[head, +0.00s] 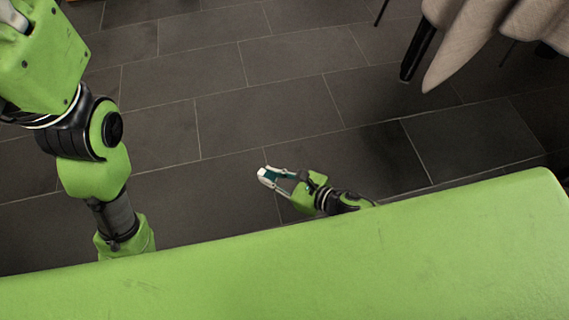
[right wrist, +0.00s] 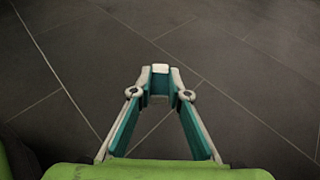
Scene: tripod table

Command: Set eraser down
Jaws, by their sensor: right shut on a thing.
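My right gripper (head: 267,177) is held out over the dark floor in the head view, past the edge of my green body. In the right wrist view, its two teal-lined fingers (right wrist: 160,84) converge on a small block, the eraser (right wrist: 160,70), with a white top and a darker face below. The eraser is pinched between the fingertips. In the head view it is tiny and hard to separate from the fingers. My left arm comes down at the left, but its gripper is hidden or outside the picture.
Grey tiled floor (head: 270,100) fills most of both views. A beige cloth-draped piece of furniture (head: 480,35) with a dark leg (head: 418,48) stands at the upper right. No supporting surface shows directly under the right gripper except the floor.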

